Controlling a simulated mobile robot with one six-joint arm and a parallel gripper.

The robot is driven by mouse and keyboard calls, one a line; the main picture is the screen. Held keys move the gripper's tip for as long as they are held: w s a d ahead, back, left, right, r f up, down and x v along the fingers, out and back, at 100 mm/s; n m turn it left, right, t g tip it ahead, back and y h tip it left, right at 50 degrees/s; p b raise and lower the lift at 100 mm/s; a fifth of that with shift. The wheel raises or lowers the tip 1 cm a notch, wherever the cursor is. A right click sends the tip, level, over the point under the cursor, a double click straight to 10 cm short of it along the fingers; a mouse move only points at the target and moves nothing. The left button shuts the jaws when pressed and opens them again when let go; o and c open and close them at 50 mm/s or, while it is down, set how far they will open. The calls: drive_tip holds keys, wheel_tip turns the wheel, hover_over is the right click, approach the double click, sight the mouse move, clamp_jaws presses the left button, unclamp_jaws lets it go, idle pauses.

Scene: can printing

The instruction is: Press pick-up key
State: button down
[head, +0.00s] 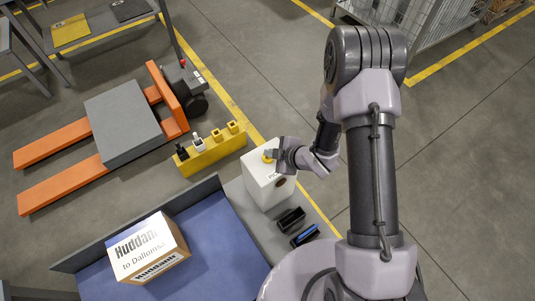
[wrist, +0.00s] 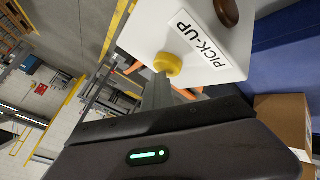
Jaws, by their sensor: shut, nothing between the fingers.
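The pick-up key is a round yellow button (head: 267,157) on a white box (head: 265,185) in the head view. In the wrist view the yellow button (wrist: 168,63) is beside the black PICK-UP label (wrist: 200,42) on the white box (wrist: 232,50). My gripper (head: 276,154) is at the button, level with the top of the box. In the wrist view its shut, empty fingers (wrist: 158,82) end right at the button's edge. I cannot tell whether they touch it. The gripper hides part of the button in the head view.
A brown round part (wrist: 227,12) is on the box. Two dark devices (head: 298,226) lie beside the box. A cardboard carton (head: 150,247) stands on a blue surface (head: 215,235) at left. Behind are a yellow rack (head: 212,154) and an orange pallet truck (head: 60,190).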

drive_tip(key=shift+f+b, duration=0.45)
drive_tip(key=shift+f, duration=0.05)
drive_tip(key=shift+r, duration=0.5)
wheel_tip(320, 180, up, 6)
drive_tip(key=p, duration=0.4)
